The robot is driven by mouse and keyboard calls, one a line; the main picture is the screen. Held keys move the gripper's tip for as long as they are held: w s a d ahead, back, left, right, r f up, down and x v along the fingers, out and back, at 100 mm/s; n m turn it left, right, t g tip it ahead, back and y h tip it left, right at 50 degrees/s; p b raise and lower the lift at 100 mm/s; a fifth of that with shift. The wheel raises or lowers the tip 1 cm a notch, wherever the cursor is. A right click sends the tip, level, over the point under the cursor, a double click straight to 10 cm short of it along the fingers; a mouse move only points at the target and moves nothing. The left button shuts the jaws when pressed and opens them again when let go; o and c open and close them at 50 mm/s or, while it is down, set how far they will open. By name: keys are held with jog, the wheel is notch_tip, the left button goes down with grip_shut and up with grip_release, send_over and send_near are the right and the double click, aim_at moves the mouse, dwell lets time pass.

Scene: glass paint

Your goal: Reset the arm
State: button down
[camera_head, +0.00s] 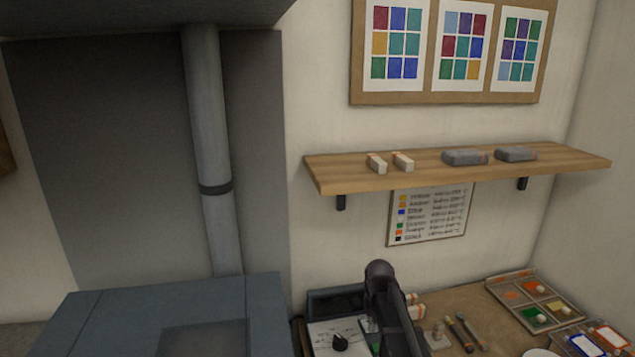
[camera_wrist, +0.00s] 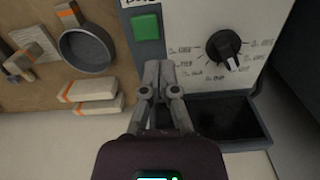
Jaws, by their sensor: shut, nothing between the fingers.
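My gripper (camera_wrist: 160,75) shows in the wrist view with its fingers closed together and nothing between them. Its tips are just below a green button (camera_wrist: 146,27) on a grey strip of a control panel. I cannot tell whether they touch the panel. In the head view my dark arm (camera_head: 385,290) reaches over the bench at the lower middle, and the gripper's fingertips are hidden behind it.
A black dial (camera_wrist: 222,45) sits right of the gripper on the white panel, with a dark tray (camera_wrist: 215,118) close by. White blocks (camera_wrist: 90,90) and a round pan (camera_wrist: 87,48) lie left. A wooden shelf (camera_head: 450,168) spans the wall above the bench.

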jog(key=s+f+m, duration=0.1)
jog(key=s, duration=1.4)
jog(key=shift+b, duration=0.45)
jog(key=shift+s+f, duration=0.1)
